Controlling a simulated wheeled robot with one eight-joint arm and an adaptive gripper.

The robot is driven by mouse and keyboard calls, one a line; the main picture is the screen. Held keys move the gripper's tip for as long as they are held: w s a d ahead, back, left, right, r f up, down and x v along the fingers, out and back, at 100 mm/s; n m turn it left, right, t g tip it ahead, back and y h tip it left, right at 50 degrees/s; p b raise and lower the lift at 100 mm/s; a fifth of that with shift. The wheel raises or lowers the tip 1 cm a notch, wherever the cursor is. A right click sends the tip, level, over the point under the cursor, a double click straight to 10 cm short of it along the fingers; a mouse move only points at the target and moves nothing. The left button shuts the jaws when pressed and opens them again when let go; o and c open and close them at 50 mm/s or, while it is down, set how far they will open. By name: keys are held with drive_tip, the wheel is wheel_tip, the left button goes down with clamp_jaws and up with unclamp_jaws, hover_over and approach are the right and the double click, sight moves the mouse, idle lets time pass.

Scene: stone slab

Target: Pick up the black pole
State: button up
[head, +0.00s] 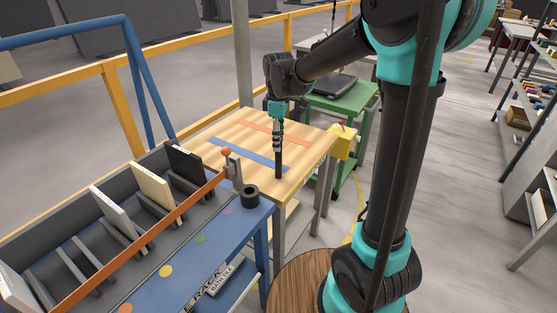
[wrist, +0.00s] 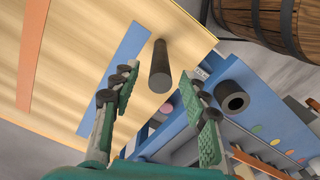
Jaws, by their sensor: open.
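The black pole (head: 278,164) stands upright on the light wooden tabletop (head: 300,150), near its front edge and beside the blue strip. My gripper (head: 278,140) is directly above it, pointing down. In the wrist view the pole (wrist: 159,66) shows end-on between my two open fingers (wrist: 160,80). There is a gap on both sides, and neither finger touches it. I cannot tell how far the pole's top reaches between the fingers.
A blue strip (head: 248,152) and an orange strip (head: 273,133) lie flat on the tabletop. A blue bench (head: 215,240) with a slotted rack adjoins it, carrying a dark hollow cylinder (head: 250,196). A wooden barrel (head: 295,285) stands in front. A yellow box (head: 343,141) is at the tabletop's right side.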

sight(279, 159)
drive_tip(key=shift+f, duration=1.2)
clamp_jaws()
